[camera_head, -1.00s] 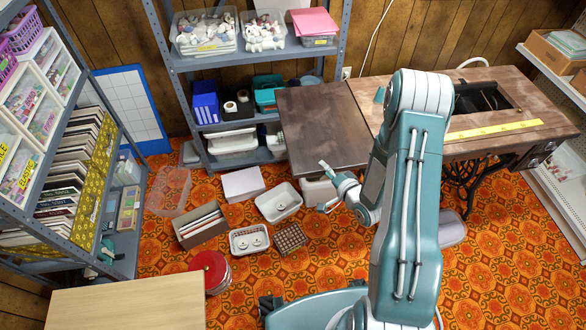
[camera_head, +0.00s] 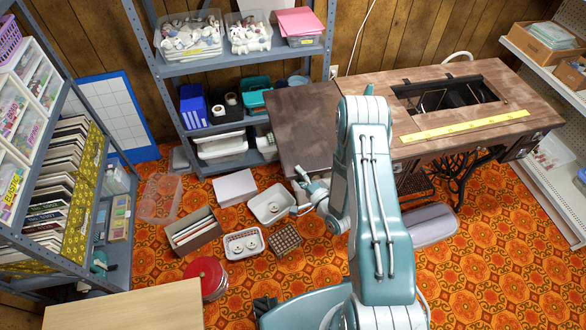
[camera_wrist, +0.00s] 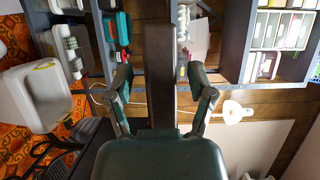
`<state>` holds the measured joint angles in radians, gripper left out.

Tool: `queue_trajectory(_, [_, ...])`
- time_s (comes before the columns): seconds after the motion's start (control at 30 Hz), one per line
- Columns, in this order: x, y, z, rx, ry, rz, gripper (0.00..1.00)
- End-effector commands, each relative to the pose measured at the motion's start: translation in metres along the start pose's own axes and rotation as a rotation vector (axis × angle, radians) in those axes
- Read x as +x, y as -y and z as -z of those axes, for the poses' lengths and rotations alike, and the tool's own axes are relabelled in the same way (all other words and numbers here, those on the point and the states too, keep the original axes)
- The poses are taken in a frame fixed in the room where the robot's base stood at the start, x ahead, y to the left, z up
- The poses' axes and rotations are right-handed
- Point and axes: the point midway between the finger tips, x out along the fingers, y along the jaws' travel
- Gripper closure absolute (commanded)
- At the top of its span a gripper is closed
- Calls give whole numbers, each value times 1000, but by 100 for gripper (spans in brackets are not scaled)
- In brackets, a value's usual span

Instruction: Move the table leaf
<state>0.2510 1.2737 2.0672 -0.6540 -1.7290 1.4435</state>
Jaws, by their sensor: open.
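The table leaf (camera_head: 300,122) is a dark brown flat board at the left end of the wooden sewing table (camera_head: 425,133). My arm hides part of its right side. My gripper (camera_head: 298,174) is at the leaf's front edge in the head view. In the wrist view, the leaf (camera_wrist: 158,75) shows as a narrow dark strip seen edge-on. My gripper (camera_wrist: 160,84) is open there, with one finger on each side of the strip and visible gaps. I cannot tell how far the edge reaches between the fingers.
A yellow ruler (camera_head: 465,125) lies on the sewing table beside its opening. A white tray (camera_head: 271,204), a tray with round items (camera_head: 243,244) and a box of files (camera_head: 193,230) stand on the floor below. A grey shelf (camera_head: 170,65) stands behind the leaf.

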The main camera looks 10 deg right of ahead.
Motion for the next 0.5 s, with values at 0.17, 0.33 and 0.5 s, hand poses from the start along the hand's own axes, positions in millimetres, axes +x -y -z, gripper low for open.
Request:
queue_trajectory(0.17, [24, 0, 0, -1, 1, 0, 30])
queue_trajectory(0.33, [32, 0, 0, 0, -1, -1, 30])
queue_trajectory(0.5, [33, 0, 0, 0, -1, -1, 30])
